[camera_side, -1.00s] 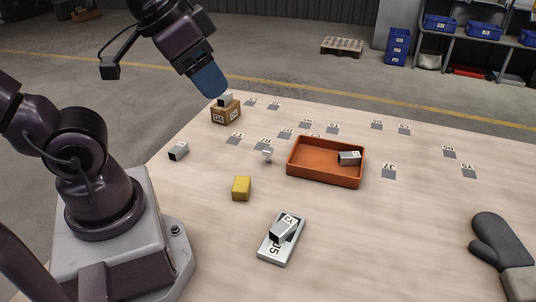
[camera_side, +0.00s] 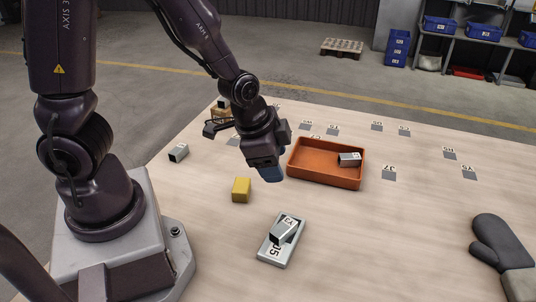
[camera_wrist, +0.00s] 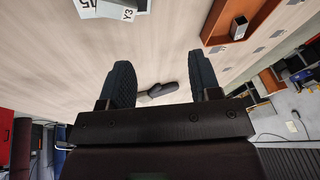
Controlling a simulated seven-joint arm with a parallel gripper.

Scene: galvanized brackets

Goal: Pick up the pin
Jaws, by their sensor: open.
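The pin, a small pale piece on the table left of the orange tray in the earlier side view, is hidden now behind my gripper and wrist. I cannot make it out in the wrist view either. My gripper (camera_side: 272,174) is low over the table, just left of the tray and beyond the yellow block. Its fingertips point down in the side view. The wrist view shows the two dark fingers of my gripper (camera_wrist: 161,72) apart, with nothing visibly held between them.
An orange tray (camera_side: 318,179) holds a bracket (camera_side: 349,159). A yellow block (camera_side: 241,190) stands close by. Another bracket (camera_side: 283,231) lies on a labelled plate (camera_side: 271,252). A loose bracket (camera_side: 179,152) is at left; a grey mitt (camera_side: 497,240) lies far right.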

